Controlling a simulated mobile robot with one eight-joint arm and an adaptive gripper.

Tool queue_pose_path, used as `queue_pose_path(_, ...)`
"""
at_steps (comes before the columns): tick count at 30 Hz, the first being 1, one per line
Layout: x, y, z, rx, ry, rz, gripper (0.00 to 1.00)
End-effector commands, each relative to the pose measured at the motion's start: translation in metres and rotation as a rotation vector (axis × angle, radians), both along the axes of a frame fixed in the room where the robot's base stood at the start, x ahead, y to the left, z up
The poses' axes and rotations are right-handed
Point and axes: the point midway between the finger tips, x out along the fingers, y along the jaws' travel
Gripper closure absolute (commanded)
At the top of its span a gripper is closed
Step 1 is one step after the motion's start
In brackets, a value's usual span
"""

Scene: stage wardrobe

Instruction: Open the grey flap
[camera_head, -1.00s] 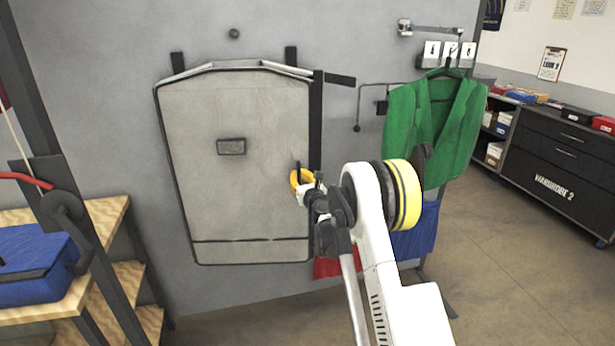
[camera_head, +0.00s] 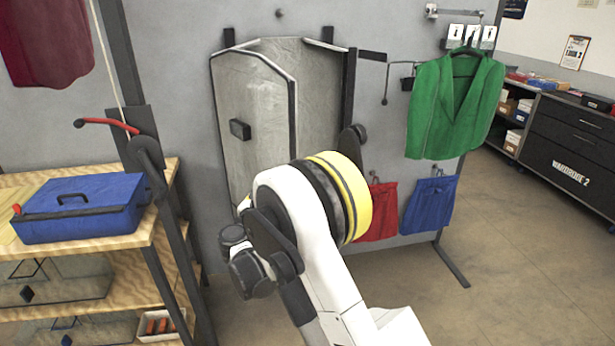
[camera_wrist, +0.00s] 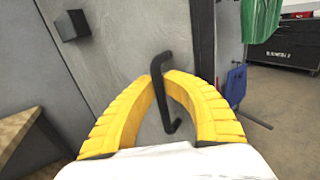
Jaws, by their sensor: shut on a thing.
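The grey flap (camera_head: 255,95) stands partly open in the head view, swung out from its dark frame (camera_head: 349,95) with its left edge at the hinge side. A small dark block (camera_head: 240,129) sits on its face, and this block also shows in the wrist view (camera_wrist: 71,25). The pale recess (camera_head: 320,85) behind the flap is partly uncovered. In the wrist view my gripper (camera_wrist: 163,78) has its yellow fingers closed around the flap's black handle (camera_wrist: 158,92). In the head view my arm hides the handle and most of the gripper.
A green vest (camera_head: 445,105) hangs to the right, above a red pouch (camera_head: 376,215) and a blue pouch (camera_head: 430,208). At left, a wooden shelf (camera_head: 170,172) holds a blue box (camera_head: 85,210), close to the flap's hinge side. The floor (camera_head: 520,260) at right is clear.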

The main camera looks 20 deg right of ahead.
Motion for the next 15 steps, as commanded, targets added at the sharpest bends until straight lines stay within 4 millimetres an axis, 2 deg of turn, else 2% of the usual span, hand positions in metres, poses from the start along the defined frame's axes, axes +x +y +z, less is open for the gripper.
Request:
queue_pose_path(1, -0.005, 0.025, -0.001, 0.0, 0.0, -0.032, 1.0)
queue_pose_path(6, -0.018, 0.082, 0.0, 0.0, 0.0, -0.126, 1.0)
queue_pose_path(12, -0.023, 0.134, 0.0, 0.0, 0.0, -0.128, 1.0)
queue_pose_path(15, -0.023, 0.152, 0.0, 0.0, 0.0, -0.128, 1.0)
